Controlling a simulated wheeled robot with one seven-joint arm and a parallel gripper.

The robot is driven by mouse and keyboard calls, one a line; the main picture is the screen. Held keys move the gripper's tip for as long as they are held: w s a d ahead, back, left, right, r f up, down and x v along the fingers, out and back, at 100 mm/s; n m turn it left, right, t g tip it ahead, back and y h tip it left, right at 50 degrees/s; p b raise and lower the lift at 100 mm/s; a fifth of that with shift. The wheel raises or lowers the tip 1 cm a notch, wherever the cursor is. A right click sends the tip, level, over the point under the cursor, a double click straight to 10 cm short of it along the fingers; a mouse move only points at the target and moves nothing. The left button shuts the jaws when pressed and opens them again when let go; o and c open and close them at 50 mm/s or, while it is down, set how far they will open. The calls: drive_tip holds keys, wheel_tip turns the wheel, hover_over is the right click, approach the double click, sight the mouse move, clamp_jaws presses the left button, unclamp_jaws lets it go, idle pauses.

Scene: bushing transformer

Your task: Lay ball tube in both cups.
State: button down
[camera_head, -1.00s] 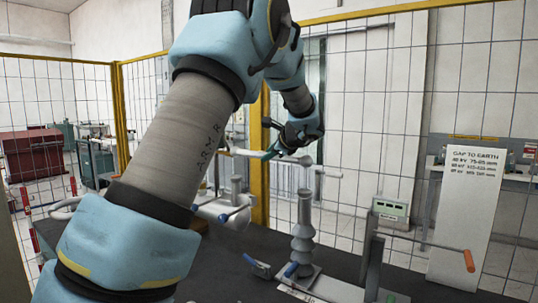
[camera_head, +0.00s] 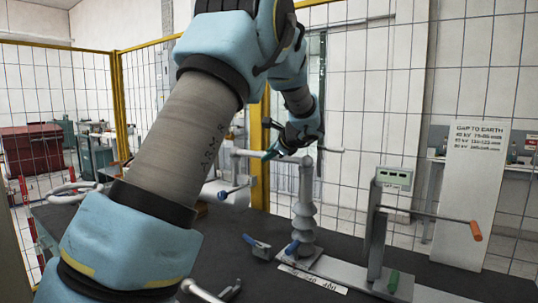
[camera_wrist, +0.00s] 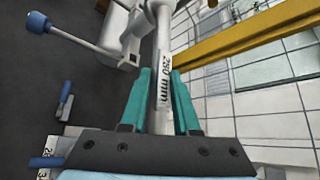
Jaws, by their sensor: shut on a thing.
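My gripper (camera_head: 275,150) is shut around a pale tube (camera_head: 241,153), with its teal fingers on either side. In the wrist view the tube (camera_wrist: 162,65) carries the marking "250 mm" and runs away from my gripper (camera_wrist: 159,100). In the head view the tube is about level, at the height of the tops of two posts. Its right part is near the top of the grey ribbed post (camera_head: 305,185); its left end is near the other post (camera_head: 236,168). The cups cannot be made out clearly, so I cannot tell whether the tube touches them.
A stand with an orange-ended crank (camera_head: 430,220) is right of the ribbed post. A blue-handled clamp (camera_head: 257,246) lies on the dark bench (camera_head: 225,262). A yellow-framed mesh fence (camera_head: 352,100) stands behind. A blue-knobbed lever (camera_wrist: 38,22) shows in the wrist view.

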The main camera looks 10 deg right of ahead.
drive_tip(key=shift+r, duration=0.1)
drive_tip(key=c, duration=0.6)
unclamp_jaws()
drive_tip(key=shift+b+v, duration=1.65)
drive_tip(key=shift+v, duration=3.75)
